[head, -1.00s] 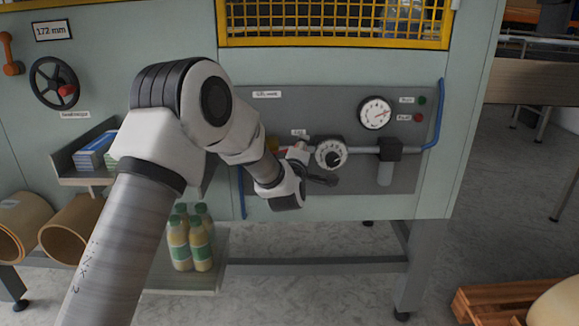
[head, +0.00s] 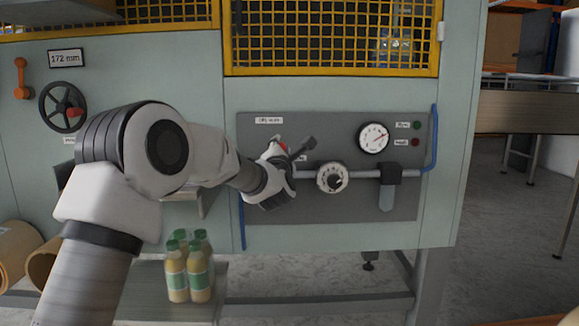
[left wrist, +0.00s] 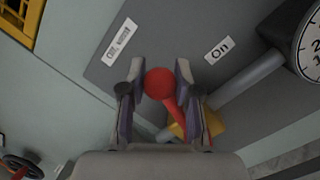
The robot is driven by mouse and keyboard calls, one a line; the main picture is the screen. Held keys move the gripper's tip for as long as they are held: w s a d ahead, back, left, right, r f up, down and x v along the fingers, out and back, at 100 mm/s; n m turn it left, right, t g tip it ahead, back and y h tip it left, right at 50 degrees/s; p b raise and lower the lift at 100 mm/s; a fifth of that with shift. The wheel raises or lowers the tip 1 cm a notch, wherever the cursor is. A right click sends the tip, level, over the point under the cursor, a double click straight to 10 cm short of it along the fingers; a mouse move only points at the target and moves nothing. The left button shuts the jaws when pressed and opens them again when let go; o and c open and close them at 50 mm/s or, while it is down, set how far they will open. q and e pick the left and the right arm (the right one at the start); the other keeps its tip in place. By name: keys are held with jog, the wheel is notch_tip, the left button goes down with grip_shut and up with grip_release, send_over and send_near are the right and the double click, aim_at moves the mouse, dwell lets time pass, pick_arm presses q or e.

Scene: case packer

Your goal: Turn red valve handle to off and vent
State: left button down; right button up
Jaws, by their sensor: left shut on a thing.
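The red valve handle (left wrist: 159,84) shows in the left wrist view as a round red knob on a red lever, leading down to a yellow valve body (left wrist: 183,129). My left gripper (left wrist: 154,90) has its fingers on both sides of the knob and is shut on it. In the head view the left gripper (head: 292,154) is at the grey panel (head: 225,260), left of the round dial (head: 332,177); only a little red of the handle (head: 284,147) shows. An "On" label (left wrist: 218,51) is right of the knob in the wrist view. My right gripper is out of view.
A pressure gauge (head: 373,137) has its needle pointing right, towards a red mark. A pipe (head: 360,174) runs right from the dial to a black fitting (head: 390,173). Yellow mesh guarding (head: 335,72) is above; bottles (head: 188,275) stand on a low shelf below.

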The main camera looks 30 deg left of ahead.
pick_arm(q)
jog(key=shift+s+a+f+n+g+y+b, duration=0.1)
jog(key=shift+s+a+n+y+b, duration=0.15)
jog(key=shift+a+n+b, duration=0.35)
jog(key=shift+s+a+r+n+g+y+b, duration=0.1)
jog(key=shift+s+a+n+y+b, duration=0.15)
jog(key=shift+n+b, duration=0.55)
jog(key=shift+s+a+f+n+g+y+b, duration=0.1)
jog(key=shift+s+a+n+y+b, duration=0.15)
jog(key=shift+a+n+b, duration=0.45)
jog(key=shift+d, duration=0.25)
jog(key=c, duration=0.8)
grip_release()
jog(key=shift+s+a, duration=0.1)
jog(key=shift+a+n, duration=0.1)
jog(key=shift+n, duration=0.2)
jog(key=shift+s+d, duration=0.1)
jog(key=shift+d, duration=0.1)
jog(key=v, duration=1.1)
jog(key=shift+s+d, duration=0.1)
jog(key=shift+s, duration=0.3)
